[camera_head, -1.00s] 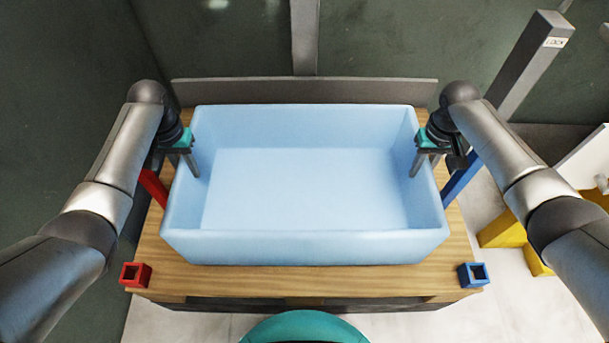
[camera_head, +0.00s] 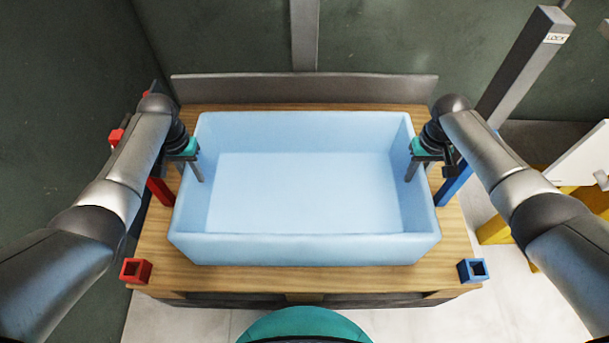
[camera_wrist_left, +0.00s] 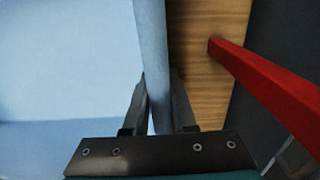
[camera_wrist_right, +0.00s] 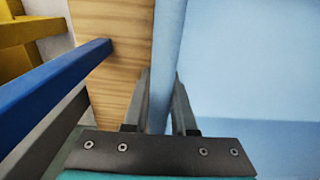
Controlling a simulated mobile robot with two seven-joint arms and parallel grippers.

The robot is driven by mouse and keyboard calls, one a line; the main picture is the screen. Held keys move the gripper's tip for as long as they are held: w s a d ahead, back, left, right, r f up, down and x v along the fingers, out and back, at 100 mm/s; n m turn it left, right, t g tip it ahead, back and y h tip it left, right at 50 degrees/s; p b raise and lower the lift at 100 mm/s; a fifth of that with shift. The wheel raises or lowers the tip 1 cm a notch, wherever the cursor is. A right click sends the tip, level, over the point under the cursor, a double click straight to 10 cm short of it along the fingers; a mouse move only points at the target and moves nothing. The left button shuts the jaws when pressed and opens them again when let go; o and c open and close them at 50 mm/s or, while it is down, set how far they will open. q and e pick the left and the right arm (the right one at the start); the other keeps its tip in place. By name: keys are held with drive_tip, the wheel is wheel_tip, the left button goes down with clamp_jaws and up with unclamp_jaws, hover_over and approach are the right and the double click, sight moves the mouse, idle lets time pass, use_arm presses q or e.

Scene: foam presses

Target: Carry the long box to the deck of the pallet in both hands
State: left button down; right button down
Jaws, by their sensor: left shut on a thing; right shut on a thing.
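The long box (camera_head: 305,249) is a light blue open tub, empty and about level, over the wooden deck of the pallet (camera_head: 300,279). Deck shows on all sides of it; I cannot tell whether its bottom touches. My left gripper (camera_head: 191,168) is shut on the left wall, one finger inside and one outside; the left wrist view shows this wall (camera_wrist_left: 153,60) between the fingers (camera_wrist_left: 157,110). My right gripper (camera_head: 422,168) is shut on the right wall the same way, and the right wrist view shows that wall (camera_wrist_right: 168,50) between the fingers (camera_wrist_right: 160,110).
A red socket (camera_head: 135,271) and a blue socket (camera_head: 472,271) stand at the deck's near corners. A red bar (camera_head: 160,190) and a blue bar (camera_head: 455,185) flank the box. A grey board (camera_head: 300,88) runs behind the deck. A grey post (camera_head: 525,65) stands at the back right.

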use_arm(q)
drive_tip(key=c, duration=1.2)
unclamp_jaws()
drive_tip(key=shift+f, duration=0.15)
use_arm(e)
drive_tip(key=c, duration=1.2)
unclamp_jaws()
drive_tip(key=shift+f, duration=0.15)
use_arm(q)
drive_tip(key=o, duration=0.5)
use_arm(e)
drive_tip(key=o, duration=0.5)
use_arm(q)
wheel_tip(320, 180, up, 12)
use_arm(e)
wheel_tip(320, 180, up, 12)
drive_tip(key=shift+r, duration=0.1)
use_arm(q)
drive_tip(key=shift+s, duration=0.1)
